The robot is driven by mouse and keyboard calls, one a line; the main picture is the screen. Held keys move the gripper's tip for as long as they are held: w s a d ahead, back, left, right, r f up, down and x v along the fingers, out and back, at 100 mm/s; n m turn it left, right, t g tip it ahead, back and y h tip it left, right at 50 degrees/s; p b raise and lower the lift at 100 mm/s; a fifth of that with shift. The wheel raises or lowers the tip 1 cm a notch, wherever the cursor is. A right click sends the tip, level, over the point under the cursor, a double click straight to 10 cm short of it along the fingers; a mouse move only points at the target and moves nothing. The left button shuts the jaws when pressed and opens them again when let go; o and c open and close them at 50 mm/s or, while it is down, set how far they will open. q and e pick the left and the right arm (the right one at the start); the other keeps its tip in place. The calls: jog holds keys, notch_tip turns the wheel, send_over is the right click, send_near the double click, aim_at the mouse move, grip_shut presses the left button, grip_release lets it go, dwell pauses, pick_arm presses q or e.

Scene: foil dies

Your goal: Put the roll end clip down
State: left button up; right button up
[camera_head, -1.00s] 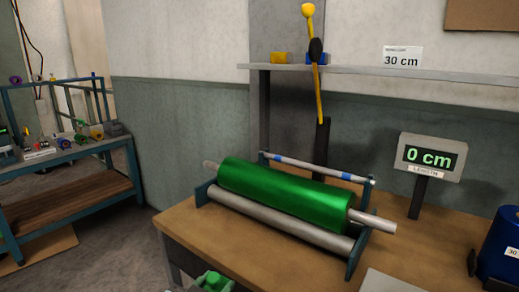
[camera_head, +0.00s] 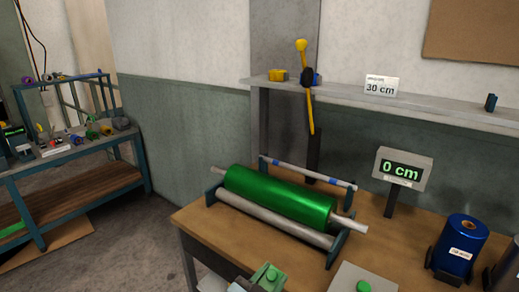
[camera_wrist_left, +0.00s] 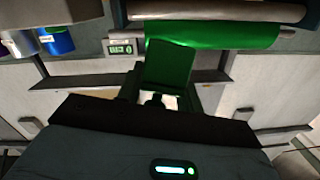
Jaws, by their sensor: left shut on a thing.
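My left gripper (camera_head: 246,285) shows only in part at the bottom edge of the head view, in front of the bench. It is shut on a green block, which I take to be the roll end clip (camera_head: 268,274). In the left wrist view the green clip (camera_wrist_left: 168,62) sits between the dark fingers (camera_wrist_left: 160,92), with the green foil roll (camera_wrist_left: 215,36) beyond it. In the head view the green roll (camera_head: 280,194) lies on its stand, apart from the clip. My right gripper is not in view.
A shelf (camera_head: 430,115) runs behind. Some bare bench top lies right of the stand.

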pick_arm(q)
jog(key=s+a+r+n+t+y, duration=0.1)
jog(key=s+a, duration=0.5)
jog(key=a, duration=0.6)
jog(key=s+a+r+n+t+y, duration=0.1)
jog(key=s+a+r+n+y, duration=0.2)
jog(key=s+a+n+y, duration=0.2)
jog(key=s+a+y, duration=0.1)
jog(key=a+y, duration=0.2)
jog(key=a, duration=0.4)
jog(key=shift+s+n+t+y, duration=0.25)
jog(key=shift+n+t+y, duration=0.05)
jog(key=shift+f, duration=0.1)
